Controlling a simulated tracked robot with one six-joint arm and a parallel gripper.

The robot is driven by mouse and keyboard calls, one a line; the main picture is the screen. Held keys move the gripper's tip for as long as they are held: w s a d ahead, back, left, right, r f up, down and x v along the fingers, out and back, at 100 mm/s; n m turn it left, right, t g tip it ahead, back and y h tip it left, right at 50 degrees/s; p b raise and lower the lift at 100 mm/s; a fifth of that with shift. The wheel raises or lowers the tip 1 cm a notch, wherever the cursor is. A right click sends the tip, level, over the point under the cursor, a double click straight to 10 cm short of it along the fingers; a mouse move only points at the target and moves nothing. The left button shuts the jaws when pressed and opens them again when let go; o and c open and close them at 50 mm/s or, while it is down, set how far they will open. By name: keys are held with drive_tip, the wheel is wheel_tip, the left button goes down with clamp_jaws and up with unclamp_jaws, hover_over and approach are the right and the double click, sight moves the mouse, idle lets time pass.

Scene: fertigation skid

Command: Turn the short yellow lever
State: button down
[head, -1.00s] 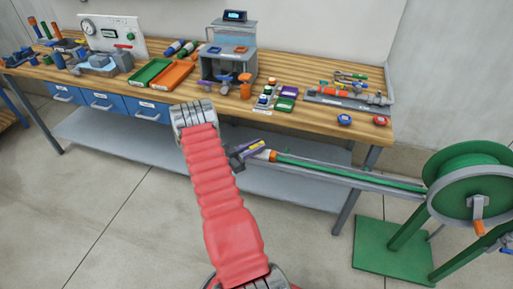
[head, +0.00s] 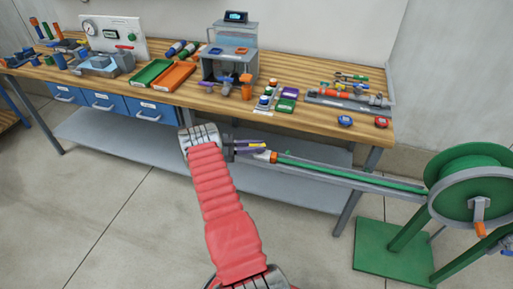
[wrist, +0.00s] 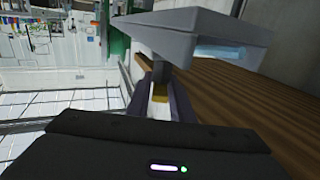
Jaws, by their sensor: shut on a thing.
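My gripper (head: 259,147) is in front of the bench's front edge, at the left end of a long grey rail. Its purple fingers are shut on a short yellow piece (head: 258,145), seemingly the short yellow lever. In the wrist view the purple fingers (wrist: 160,98) have the yellow piece (wrist: 160,91) and a white part between them. The fingers hide most of the lever, so its exact angle is hard to tell.
A green hose (head: 330,172) runs along the rail to a green reel (head: 468,180) at the right. The wooden bench (head: 310,118) is close behind the gripper. A grey block (wrist: 195,35) hangs close over the fingers in the wrist view. Floor at the lower left is clear.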

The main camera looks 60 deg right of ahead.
sight(257, 144)
drive_tip(key=shift+w+d+r+m+g+y, duration=0.15)
drive_tip(key=shift+m+g+y, duration=0.4)
drive_tip(key=shift+m+y, duration=0.45)
drive_tip(key=shift+s+d+f+m+g+y, duration=0.1)
drive_tip(key=shift+m+g+y, duration=0.5)
drive_tip(key=shift+y, duration=0.7)
drive_tip(key=c, duration=1.7)
unclamp_jaws()
drive_tip(key=shift+r, duration=0.1)
drive_tip(key=shift+r, duration=4.85)
